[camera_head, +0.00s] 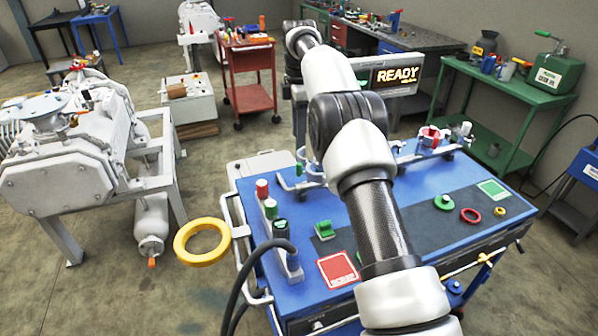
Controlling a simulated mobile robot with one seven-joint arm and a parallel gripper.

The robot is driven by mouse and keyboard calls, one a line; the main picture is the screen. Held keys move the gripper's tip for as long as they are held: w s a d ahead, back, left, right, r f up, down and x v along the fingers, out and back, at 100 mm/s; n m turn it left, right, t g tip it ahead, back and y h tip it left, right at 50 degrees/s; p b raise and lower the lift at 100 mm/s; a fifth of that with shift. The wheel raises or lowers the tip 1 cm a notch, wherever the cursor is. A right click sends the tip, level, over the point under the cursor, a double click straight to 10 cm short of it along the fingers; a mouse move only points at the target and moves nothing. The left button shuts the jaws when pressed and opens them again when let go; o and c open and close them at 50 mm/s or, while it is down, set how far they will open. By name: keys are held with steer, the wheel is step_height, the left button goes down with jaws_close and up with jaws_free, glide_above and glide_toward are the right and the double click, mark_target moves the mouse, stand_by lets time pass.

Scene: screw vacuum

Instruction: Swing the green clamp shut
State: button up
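Several green parts are near my arm on the blue cart (412,180), and I cannot tell for sure which is the green clamp. A small green block-like part (324,230) sits on the dark mat left of my arm. A green upright piece (298,168) stands by a silver ring-shaped fitting (312,170) at the cart's back edge, partly covered by my arm. A round green part (444,202) lies on the mat to the right. Whether any clamp is open or shut is too small to tell. My gripper's fingers do not show.
A rack with red and green caps (270,208) stands at the cart's left. A fitting with a red part (428,136) is at the back right. A yellow ring (202,242) is left of the cart. A display reading READY (397,76) stands behind my arm.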

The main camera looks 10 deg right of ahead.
mark_target(299, 164)
step_height(299, 164, down, 12)
steer(key=shift+r+b, duration=0.1)
steer(key=shift+b, duration=0.8)
jaws_close()
